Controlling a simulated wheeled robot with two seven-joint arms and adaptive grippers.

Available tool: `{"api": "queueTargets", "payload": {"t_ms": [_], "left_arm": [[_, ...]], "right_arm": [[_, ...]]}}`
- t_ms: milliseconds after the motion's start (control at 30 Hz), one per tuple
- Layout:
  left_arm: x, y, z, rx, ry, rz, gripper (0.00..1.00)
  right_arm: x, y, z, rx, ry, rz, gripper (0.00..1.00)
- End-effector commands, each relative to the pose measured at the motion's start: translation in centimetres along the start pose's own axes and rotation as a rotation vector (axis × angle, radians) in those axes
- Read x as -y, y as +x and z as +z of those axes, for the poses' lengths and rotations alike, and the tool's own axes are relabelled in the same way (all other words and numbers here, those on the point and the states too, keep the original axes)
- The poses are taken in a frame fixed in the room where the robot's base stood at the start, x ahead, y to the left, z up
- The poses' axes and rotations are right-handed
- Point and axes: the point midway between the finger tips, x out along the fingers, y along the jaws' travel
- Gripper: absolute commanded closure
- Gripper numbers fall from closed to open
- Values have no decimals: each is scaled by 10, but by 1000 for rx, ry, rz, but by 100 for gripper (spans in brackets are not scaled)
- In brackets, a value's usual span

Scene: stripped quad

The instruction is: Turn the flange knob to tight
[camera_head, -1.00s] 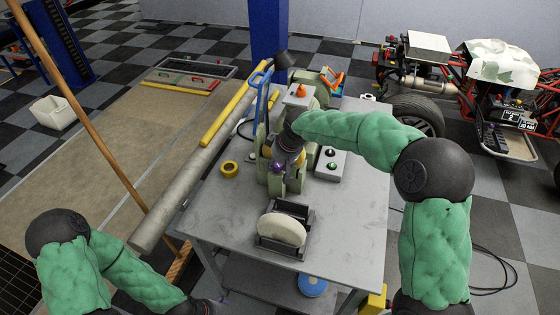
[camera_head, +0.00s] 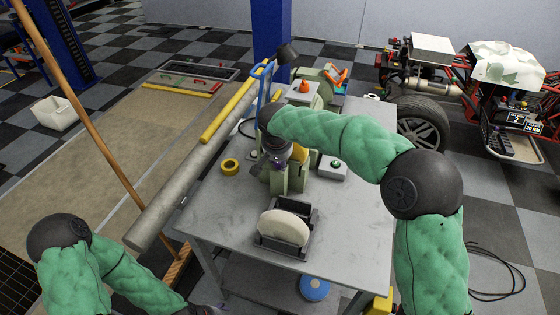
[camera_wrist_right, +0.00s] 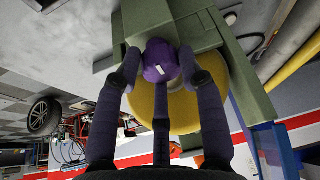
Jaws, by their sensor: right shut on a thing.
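The flange knob is a purple round knob (camera_wrist_right: 160,61) with a small white mark, in front of a yellow disc (camera_wrist_right: 178,104) on a green machine. In the right wrist view my right gripper (camera_wrist_right: 161,68) has its dark fingers closed around the knob's sides, with the third finger below it. In the head view the purple knob (camera_head: 277,164) shows small at the green machine's (camera_head: 297,174) near face, and my right wrist covers much of it. My left arm stands at the lower left, and its fingers are out of view.
The machine stands on a grey table (camera_head: 350,225). A white wheel in a dark stand (camera_head: 284,229), a yellow tape roll (camera_head: 230,167) and a box with a green button (camera_head: 333,168) stand near it.

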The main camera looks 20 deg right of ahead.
Motion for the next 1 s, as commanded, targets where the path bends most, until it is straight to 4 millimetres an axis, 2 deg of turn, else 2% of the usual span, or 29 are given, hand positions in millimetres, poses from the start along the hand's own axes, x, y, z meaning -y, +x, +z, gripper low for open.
{"api": "queueTargets", "payload": {"t_ms": [33, 567, 600, 667, 1000], "left_arm": [[0, 1, 0, 0, 0, 0, 21], [1, 2, 0, 0, 0, 0, 21], [1, 2, 0, 0, 0, 0, 21], [1, 2, 0, 0, 0, 0, 21], [1, 2, 0, 0, 0, 0, 21]], "right_arm": [[4, -3, -4, -14, 10, -10, 93], [3, -5, -6, -17, 35, 0, 93], [3, -5, -7, -17, 35, 0, 55], [3, -5, -7, -17, 35, 0, 40], [1, -4, -3, -8, 32, 7, 40]]}}
